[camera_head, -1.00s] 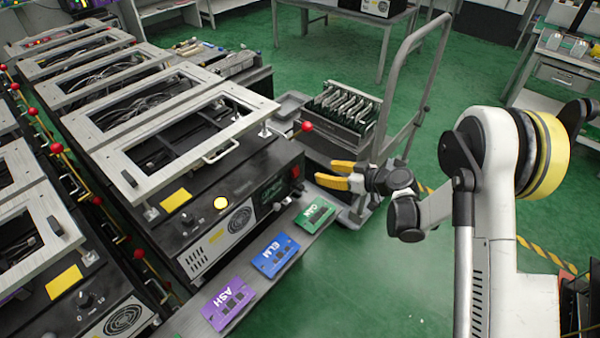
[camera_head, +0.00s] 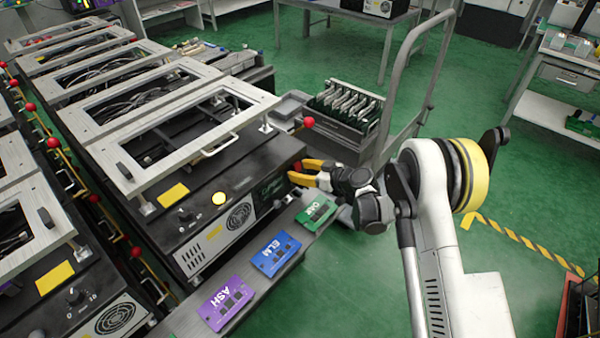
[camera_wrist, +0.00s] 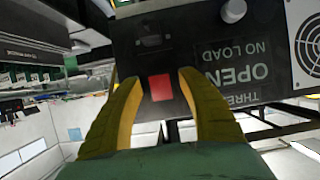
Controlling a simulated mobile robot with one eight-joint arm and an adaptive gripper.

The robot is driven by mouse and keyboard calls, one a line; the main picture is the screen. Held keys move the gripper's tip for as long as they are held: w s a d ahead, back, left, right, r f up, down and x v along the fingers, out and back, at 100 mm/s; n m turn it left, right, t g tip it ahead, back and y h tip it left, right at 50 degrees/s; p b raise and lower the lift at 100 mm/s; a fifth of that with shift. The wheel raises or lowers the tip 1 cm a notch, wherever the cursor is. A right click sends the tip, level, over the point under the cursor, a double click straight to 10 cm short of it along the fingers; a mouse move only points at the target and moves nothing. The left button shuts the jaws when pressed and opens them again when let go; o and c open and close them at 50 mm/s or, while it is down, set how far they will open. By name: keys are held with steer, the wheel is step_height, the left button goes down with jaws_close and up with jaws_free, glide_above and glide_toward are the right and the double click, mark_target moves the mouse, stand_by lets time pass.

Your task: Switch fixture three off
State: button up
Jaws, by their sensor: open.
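Fixture three (camera_head: 215,235) is the black box at the front of the middle row, with a lit yellow lamp (camera_head: 218,198) and a vent on its front. Its panel (camera_wrist: 215,45) fills the upper right of the wrist view, with upside-down lettering reading THREE, OPEN, NO LOAD. A red switch (camera_wrist: 160,88) on this panel shows between my fingertips. My gripper (camera_head: 303,171), with yellow fingers, is open at the panel's right end; the fingers (camera_wrist: 160,83) lie either side of the switch. I cannot tell whether they touch it.
A red-ball lever (camera_head: 308,122) stands at the fixture's right rear corner, above my gripper. A shelf below the panel holds green (camera_head: 316,212), blue (camera_head: 276,254) and purple (camera_head: 226,302) cards. A trolley (camera_head: 345,125) with a rack stands behind.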

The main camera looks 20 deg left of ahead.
steer(key=shift+c, duration=0.5)
jaws_close()
steer(key=shift+a+f+t+y, duration=0.1)
steer(key=shift+f+t+y, duration=0.15)
steer(key=shift+y, duration=0.35)
steer(key=shift+f+t+y, duration=0.1)
steer(key=shift+t+y, duration=0.15)
steer(key=shift+y, duration=0.35)
steer(key=shift+t+y, duration=0.4)
steer(key=shift+y, duration=0.5)
